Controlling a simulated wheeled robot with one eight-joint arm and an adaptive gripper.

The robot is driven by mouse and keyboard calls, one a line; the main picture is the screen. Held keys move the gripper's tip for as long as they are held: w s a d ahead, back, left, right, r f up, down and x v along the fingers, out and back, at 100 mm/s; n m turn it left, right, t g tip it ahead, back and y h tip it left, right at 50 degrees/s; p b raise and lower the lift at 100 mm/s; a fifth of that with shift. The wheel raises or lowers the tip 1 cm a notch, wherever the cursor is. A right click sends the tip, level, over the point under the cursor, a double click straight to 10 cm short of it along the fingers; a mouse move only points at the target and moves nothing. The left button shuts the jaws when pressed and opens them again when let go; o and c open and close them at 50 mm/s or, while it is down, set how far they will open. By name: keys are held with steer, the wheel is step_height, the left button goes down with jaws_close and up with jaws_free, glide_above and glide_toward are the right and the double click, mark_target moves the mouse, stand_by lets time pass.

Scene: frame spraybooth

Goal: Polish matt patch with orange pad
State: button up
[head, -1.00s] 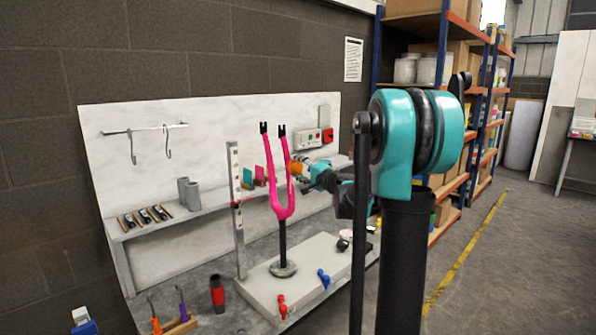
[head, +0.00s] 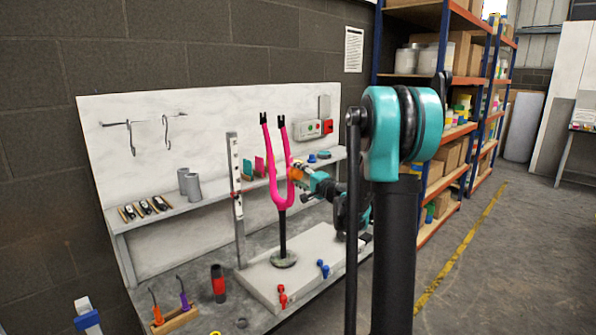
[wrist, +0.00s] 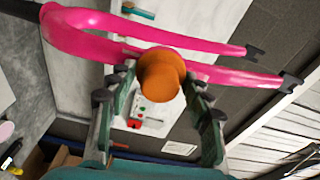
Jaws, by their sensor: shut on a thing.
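The pink fork (head: 282,193) stands upright on a black post with a round base, legs pointing up. My gripper (head: 301,174) is at its right leg. In the wrist view my gripper (wrist: 160,98) is shut on the orange pad (wrist: 160,82), a round knob-like piece between the fingers. The pad covers part of one leg of the pink fork (wrist: 215,73) there. The orange pad (head: 296,174) shows small in the head view, beside or against the right leg; I cannot tell if it touches. No matt patch can be made out.
A perforated upright (head: 236,175) stands left of the fork. A pale slab (head: 310,262) carries the fork base, with red and blue clamps at its front. A shelf (head: 200,209) runs behind. Shelving racks (head: 455,135) rise at right.

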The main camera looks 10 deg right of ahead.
step_height(320, 180, down, 5)
steer(key=shift+d, duration=0.1)
stand_by(0.7)
steer(key=shift+s, duration=0.1)
steer(key=shift+d+v, duration=0.15)
steer(key=shift+v, duration=1.3)
steer(key=shift+d+v, duration=0.2)
steer(key=shift+v, duration=1.3)
steer(key=shift+d, duration=0.1)
steer(key=v, duration=0.2)
steer(key=shift+s+d+r, duration=0.1)
steer(key=shift+s+d, duration=0.05)
steer(key=shift+d, duration=0.15)
steer(key=a+x, duration=0.1)
steer(key=x, duration=0.6)
steer(key=shift+s, duration=0.15)
